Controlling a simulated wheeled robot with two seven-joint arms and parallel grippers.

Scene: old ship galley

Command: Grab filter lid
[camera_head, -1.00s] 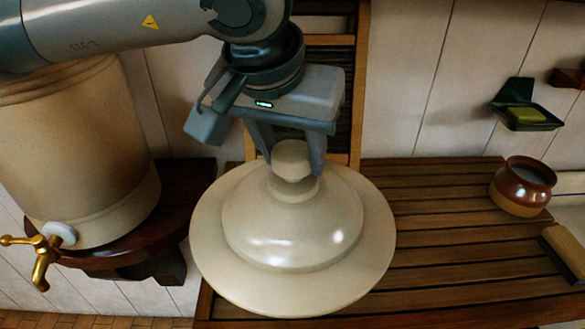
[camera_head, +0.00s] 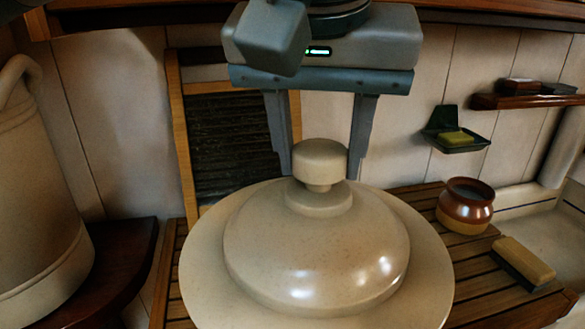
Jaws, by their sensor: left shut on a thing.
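The filter lid (camera_head: 316,249) is a cream stoneware disc with a raised dome and a round knob on top. It fills the lower middle of the head view, and its lower rim is cut off by the picture edge. My left gripper (camera_head: 320,165) comes down from above, with one finger on each side of the knob, and is shut on it. The lid looks level, and I cannot tell whether it is clear of the slatted board below. The cream filter body (camera_head: 35,190) stands at the left edge, partly cut off. My right gripper is not in view.
The slatted wooden board (camera_head: 480,265) lies under and right of the lid. A brown pot (camera_head: 466,207) and a brush or block (camera_head: 523,261) stand at right. A soap dish (camera_head: 455,141) and a shelf (camera_head: 525,100) are on the wall. A washboard (camera_head: 232,145) leans behind the lid. The filter sits on a dark wooden stand (camera_head: 115,265).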

